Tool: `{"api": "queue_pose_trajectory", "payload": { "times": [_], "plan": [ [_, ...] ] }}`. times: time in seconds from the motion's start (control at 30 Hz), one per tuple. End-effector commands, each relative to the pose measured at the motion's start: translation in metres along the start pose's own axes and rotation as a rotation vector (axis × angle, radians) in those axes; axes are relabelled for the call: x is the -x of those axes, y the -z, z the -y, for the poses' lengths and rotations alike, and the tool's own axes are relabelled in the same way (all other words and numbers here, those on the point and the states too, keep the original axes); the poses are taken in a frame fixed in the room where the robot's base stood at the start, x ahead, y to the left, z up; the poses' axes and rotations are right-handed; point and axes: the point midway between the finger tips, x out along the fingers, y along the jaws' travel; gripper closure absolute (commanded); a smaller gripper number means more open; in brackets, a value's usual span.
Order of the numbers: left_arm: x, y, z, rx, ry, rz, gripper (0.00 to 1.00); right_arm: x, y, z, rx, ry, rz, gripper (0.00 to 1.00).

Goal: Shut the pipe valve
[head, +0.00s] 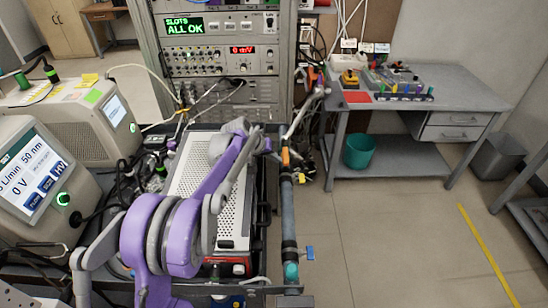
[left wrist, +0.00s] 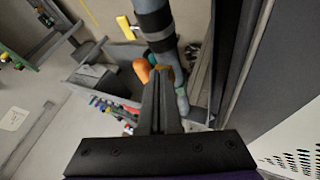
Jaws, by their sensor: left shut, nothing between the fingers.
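A grey pipe (head: 288,212) with black bands runs along the right side of the equipment rack. An orange handle-like part (head: 286,158) sits on its upper stretch, and a small blue handle (head: 310,253) sticks out near its lower end. In the left wrist view the pipe (left wrist: 158,22) comes down from the top, with the orange part (left wrist: 142,69) beside it. My left gripper (left wrist: 163,80) is shut and empty, its fingertips close to the orange part and pipe. Whether they touch is unclear. In the head view the fingertips are hard to make out. My right gripper is not in view.
A perforated metal box (head: 196,178) lies under my left arm. Instruments with screens (head: 35,180) crowd the left. A grey desk (head: 455,82) with a teal bin (head: 359,151) below stands at the right. The floor right of the pipe is clear.

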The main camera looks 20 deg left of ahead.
Motion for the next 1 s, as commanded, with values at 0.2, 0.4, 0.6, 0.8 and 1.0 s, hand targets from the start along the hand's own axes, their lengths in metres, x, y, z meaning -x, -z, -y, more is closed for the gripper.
{"api": "queue_pose_trajectory", "payload": {
  "times": [0.2,0.4,0.6,0.8,1.0],
  "plan": [
    [0.000,0.000,-0.001,0.004,0.003,-0.003,1.00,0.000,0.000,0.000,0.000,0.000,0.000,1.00],
    [-0.001,-0.002,-0.003,0.038,0.021,-0.020,1.00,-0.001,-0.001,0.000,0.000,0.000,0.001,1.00],
    [-0.001,-0.003,-0.005,0.059,0.032,-0.033,1.00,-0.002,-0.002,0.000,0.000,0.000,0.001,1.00],
    [-0.003,-0.005,-0.010,0.109,0.059,-0.059,1.00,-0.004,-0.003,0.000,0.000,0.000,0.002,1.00],
    [-0.007,-0.008,-0.020,0.213,0.114,-0.114,1.00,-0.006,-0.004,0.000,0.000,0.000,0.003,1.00]
  ]
}}
